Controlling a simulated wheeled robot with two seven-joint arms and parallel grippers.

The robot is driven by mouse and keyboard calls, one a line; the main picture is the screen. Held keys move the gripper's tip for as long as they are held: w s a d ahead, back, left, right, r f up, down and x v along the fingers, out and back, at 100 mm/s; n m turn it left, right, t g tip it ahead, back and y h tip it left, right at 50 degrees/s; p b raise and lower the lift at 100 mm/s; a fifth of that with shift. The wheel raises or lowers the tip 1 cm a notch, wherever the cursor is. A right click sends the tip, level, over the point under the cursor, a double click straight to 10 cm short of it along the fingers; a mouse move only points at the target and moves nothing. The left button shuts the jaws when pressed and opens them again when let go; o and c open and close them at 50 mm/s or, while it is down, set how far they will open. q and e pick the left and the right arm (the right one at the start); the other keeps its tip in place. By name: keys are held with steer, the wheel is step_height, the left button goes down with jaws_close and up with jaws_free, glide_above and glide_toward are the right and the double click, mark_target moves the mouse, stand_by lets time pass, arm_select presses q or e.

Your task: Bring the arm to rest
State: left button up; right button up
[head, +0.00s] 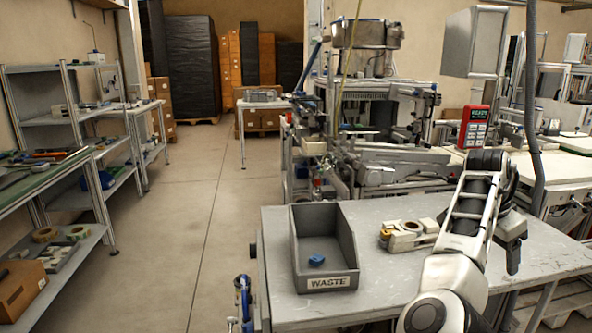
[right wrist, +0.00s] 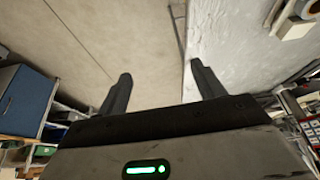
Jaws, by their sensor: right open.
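My right arm comes in from the lower right in the head view and bends over the right part of the grey worktable (head: 385,287). My right gripper (head: 513,255) hangs from its end with the fingers downward. The right wrist view shows its two dark fingers (right wrist: 162,86) spread apart with nothing between them. My left gripper is in neither view.
A grey bin labelled WASTE (head: 327,282) stands on the table's left part with a small blue item (head: 316,260) inside. Shelves (head: 65,118) line the left; the floor between is clear.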

steer(key=d+f+n+t+h, duration=0.3)
steer(key=d+f+n+h, duration=0.15)
steer(key=f, duration=0.55)
steer(key=s+a+f+n+t+y, duration=0.2)
steer(key=s+a+f+n+t, duration=0.2)
steer(key=a+f+n, duration=0.3)
steer(key=s+a+f+n+t+y, duration=0.1)
steer(key=s+a+f+n+y, duration=0.2)
steer(key=s+a, duration=0.7)
steer(key=s+a+f+n+t+y, duration=0.1)
steer(key=s+a+f+n+y, duration=0.3)
steer(key=s+a, duration=0.5)
steer(key=a+f+y, duration=0.2)
steer(key=a+y, duration=0.1)
steer(key=a, duration=0.2)
steer(key=shift+s+a+f+t, duration=0.3)
steer(key=shift+s+a+f, duration=0.05)
steer(key=shift+a, duration=0.05)
